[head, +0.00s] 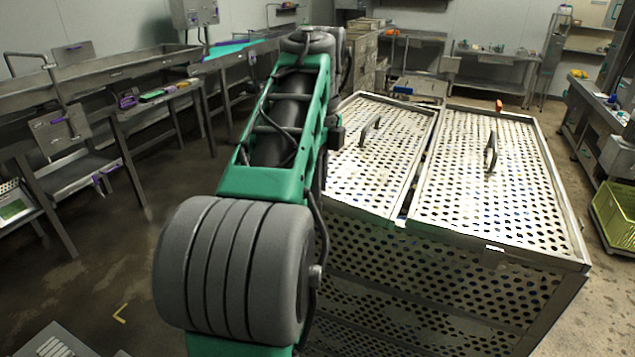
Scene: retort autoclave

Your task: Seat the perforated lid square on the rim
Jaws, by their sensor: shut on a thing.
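A large perforated metal crate (440,285) stands right of centre in the head view. Two perforated panels cover its top, with a narrow gap between them. The left panel (385,165) has an upright handle (370,129). The right panel (505,195) also has a handle (492,152). The left panel's near edge looks slightly askew against the rim (540,256); I cannot tell how its hidden left side sits. My green and grey arm covers that side. My gripper is hidden behind the arm, so its jaws and any hold are not visible.
A small orange object (498,105) is at the crate's far rim. Steel benches (150,70) line the left wall. A yellow-green bin (612,215) stands at the right. Stacked crates (365,55) stand behind. Open wet floor (130,240) lies left of my arm.

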